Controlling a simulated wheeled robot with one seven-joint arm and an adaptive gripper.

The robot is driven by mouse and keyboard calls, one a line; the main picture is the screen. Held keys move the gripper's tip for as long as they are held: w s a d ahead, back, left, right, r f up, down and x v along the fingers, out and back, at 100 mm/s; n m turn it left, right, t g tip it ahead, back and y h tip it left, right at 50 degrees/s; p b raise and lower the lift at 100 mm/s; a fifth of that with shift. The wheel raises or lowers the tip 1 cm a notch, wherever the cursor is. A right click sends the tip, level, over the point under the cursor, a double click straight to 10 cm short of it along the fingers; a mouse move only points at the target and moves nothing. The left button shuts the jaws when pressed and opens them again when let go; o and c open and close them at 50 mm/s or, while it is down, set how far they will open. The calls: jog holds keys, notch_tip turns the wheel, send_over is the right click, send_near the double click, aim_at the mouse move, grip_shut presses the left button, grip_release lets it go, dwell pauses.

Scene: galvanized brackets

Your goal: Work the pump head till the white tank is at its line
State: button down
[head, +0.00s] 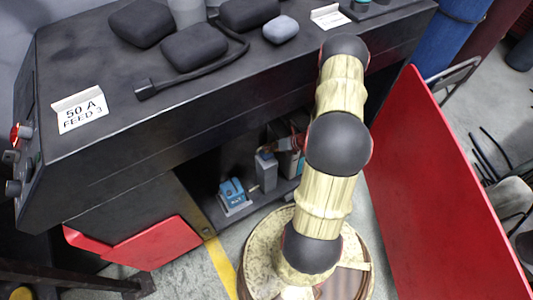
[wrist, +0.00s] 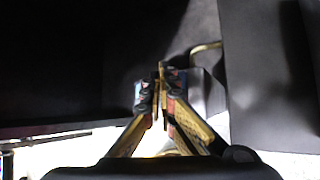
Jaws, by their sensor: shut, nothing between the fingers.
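My gripper (wrist: 160,80) is shut in the wrist view, its brass-coloured fingers together and nothing seen between them. Just beyond the fingertips stands a grey block-like thing (wrist: 211,95), with a bent brass-coloured bar (wrist: 205,47) above it. I cannot tell whether the fingers touch either. In the head view my arm hides much of the lower compartment. A small blue device (head: 232,190) and a grey upright box (head: 266,171) stand in there. I cannot make out which thing is the pump head. No white tank or line on it can be picked out.
The black cabinet (head: 120,165) overhangs the open compartment. On top lie dark padded lumps (head: 194,46), a grey-blue lump (head: 281,29) and a "50 A FEED 3" card (head: 80,109). A large red panel (head: 435,190) stands close on the right; another red panel (head: 155,243) is low left.

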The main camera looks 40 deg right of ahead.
jog(key=shift+f+b, duration=0.55)
jog(key=shift+f, duration=0.4)
dwell(0.6)
jog(key=shift+s, duration=0.1)
jog(key=shift+r+p, duration=1.35)
jog(key=shift+r, duration=0.4)
jog(key=shift+r, duration=0.1)
notch_tip(320, 180, up, 5)
jog(key=p, duration=0.4)
dwell(0.4)
